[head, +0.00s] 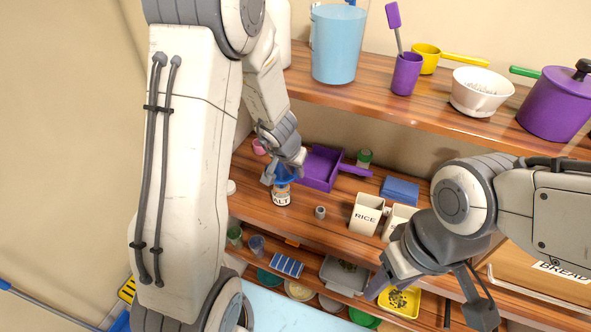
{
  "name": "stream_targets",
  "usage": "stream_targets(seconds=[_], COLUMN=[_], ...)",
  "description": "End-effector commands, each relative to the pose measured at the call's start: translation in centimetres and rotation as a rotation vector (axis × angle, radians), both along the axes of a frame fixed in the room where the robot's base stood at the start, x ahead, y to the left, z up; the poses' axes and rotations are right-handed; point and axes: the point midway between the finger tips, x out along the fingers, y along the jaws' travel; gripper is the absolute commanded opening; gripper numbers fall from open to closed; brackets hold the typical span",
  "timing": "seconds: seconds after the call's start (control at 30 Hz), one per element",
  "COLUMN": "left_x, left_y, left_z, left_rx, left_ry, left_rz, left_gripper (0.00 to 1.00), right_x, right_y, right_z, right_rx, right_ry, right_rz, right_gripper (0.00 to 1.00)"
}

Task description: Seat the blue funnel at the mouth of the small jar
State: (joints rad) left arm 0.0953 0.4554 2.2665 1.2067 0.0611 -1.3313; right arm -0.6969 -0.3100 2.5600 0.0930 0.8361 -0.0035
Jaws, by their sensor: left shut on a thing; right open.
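The blue funnel (284,175) is in my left gripper (281,170), which is shut on it over the middle shelf. A small jar (281,196) with a white label reading "ALT" stands upright directly below the funnel. The funnel's lower part appears at the jar's mouth; I cannot tell whether it is seated or just above it. The gripper partly hides the funnel. My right gripper (428,296) is open and empty, in front of the lower shelf at the right.
A purple dustpan-like tray (322,167) lies just right of the funnel. A small grey cup (320,212) and a white RICE canister (365,216) stand further right on the same shelf. The upper shelf holds a blue pitcher (335,45) and a purple pot (553,102).

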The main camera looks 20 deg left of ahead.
Motion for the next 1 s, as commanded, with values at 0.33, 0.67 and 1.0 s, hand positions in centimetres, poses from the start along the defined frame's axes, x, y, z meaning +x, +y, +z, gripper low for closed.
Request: stream_targets(seconds=[0.33,0.67,1.0], left_x=[0.0,-0.6,-3.2], left_y=[0.0,0.0,0.2], left_z=[-0.2,1.8,8.0], left_rx=[0.0,0.0,0.0], left_ry=[0.0,-0.001,-0.001], left_rz=[0.0,-0.001,-0.001], left_gripper=[0.56,0.56,0.56], right_x=[0.0,0.0,0.0], right_y=[0.0,0.0,0.0], right_z=[-0.2,1.3,5.6], right_rx=[0.0,0.0,0.0], right_ry=[0.0,0.0,0.0], right_rz=[0.0,-0.005,0.003], right_gripper=[0.56,0.56,0.56])
